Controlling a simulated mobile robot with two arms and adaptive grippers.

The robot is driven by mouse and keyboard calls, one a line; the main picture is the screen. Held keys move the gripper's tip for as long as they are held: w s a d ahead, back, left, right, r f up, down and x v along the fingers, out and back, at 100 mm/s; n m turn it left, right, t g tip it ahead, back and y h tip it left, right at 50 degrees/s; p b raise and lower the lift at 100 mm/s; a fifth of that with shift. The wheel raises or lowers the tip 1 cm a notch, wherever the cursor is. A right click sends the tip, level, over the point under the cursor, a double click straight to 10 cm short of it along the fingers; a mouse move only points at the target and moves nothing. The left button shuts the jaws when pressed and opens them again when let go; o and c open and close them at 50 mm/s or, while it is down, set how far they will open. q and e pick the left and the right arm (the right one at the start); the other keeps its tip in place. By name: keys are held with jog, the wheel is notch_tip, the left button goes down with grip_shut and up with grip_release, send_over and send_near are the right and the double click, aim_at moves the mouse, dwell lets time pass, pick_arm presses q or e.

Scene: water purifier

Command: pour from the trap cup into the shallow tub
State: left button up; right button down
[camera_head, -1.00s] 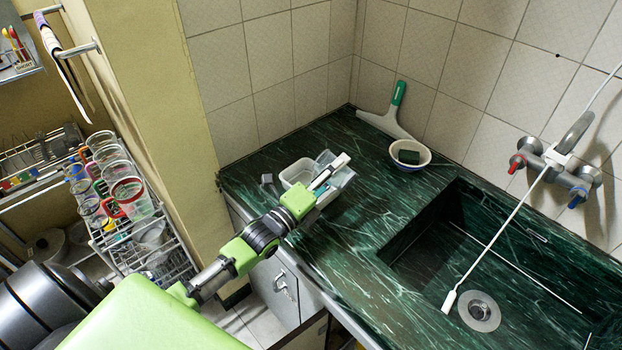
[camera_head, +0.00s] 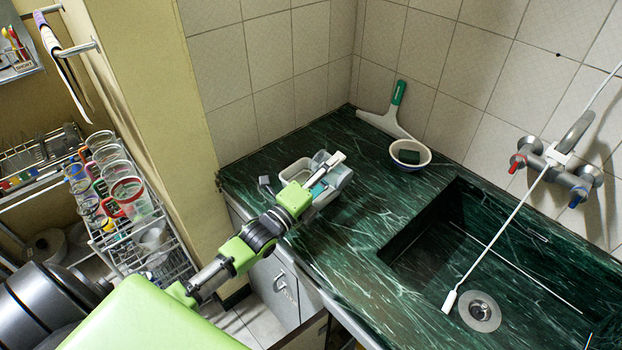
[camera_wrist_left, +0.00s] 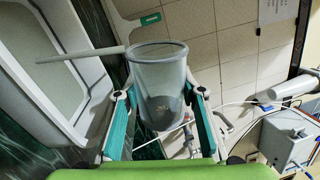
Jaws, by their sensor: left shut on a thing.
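My left gripper (camera_wrist_left: 160,112) is shut on the trap cup (camera_wrist_left: 158,75), a translucent grey cup with a thin side stem, one finger on each side. A small dark mass lies in its lower part. The shallow tub (camera_wrist_left: 48,128), pale with a grey inside, is left of the cup in the wrist view. In the head view the gripper (camera_head: 322,172) is over the tub (camera_head: 345,187), and my arm hides much of it. The cup (camera_head: 320,158) shows only in part there. I cannot tell how far it is tilted. My right gripper is not in view.
A white bowl (camera_head: 411,153) with a dark sponge and a squeegee (camera_head: 388,115) stand right of the tub by the wall. The sink (camera_head: 480,255) is farther right, with a tap (camera_head: 555,165) above.

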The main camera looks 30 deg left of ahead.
pick_arm(q)
jog(key=shift+a, duration=0.1)
jog(key=shift+a+r+n+p, duration=0.1)
jog(key=shift+r+n+p, duration=0.15)
jog(key=shift+n, duration=0.3)
jog(key=shift+a+r+n+p, duration=0.1)
jog(key=shift+n+p, duration=0.25)
jog(key=shift+n, duration=0.2)
dwell(0.4)
